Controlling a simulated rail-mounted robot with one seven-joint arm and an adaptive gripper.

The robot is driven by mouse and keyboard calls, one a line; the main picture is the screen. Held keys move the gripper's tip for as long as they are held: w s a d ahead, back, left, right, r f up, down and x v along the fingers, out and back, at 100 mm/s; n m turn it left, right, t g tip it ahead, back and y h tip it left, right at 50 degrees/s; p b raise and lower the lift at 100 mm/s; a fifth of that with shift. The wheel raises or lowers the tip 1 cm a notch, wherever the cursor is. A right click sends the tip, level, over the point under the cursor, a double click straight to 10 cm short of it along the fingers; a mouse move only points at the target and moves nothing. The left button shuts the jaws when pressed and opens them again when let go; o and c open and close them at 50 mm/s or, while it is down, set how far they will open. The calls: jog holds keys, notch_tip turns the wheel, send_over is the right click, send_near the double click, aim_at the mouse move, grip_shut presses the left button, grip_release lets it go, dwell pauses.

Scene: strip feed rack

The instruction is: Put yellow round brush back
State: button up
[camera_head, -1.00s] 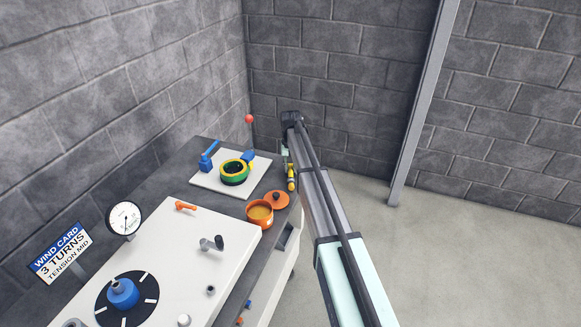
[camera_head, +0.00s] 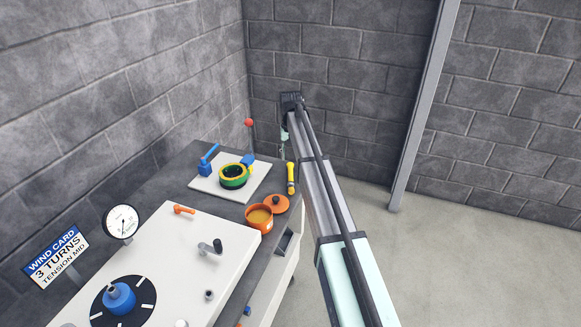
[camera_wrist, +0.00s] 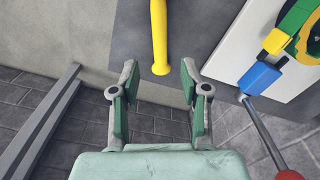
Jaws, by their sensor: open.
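The yellow round brush (camera_head: 290,178) lies near the right edge of the dark bench top, beside the white plate, in the head view. In the wrist view the yellow handle (camera_wrist: 159,38) shows ahead of my gripper, its rounded end just beyond the fingertips; its other end is out of that view. My gripper (camera_wrist: 159,80) is open and empty, its two fingers apart on either side of the handle's line. In the head view my gripper (camera_head: 284,135) shows only in part beside my arm, at the far end of the bench.
An orange pot (camera_head: 259,217) and its orange lid (camera_head: 276,203) are near the brush. A white plate (camera_head: 212,187) carries a green and yellow ring (camera_head: 234,176) and blue clamps. A red-knobbed lever (camera_wrist: 288,175) stands close to my gripper. Floor right of the bench is clear.

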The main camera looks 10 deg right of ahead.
jog(key=shift+r, duration=1.95)
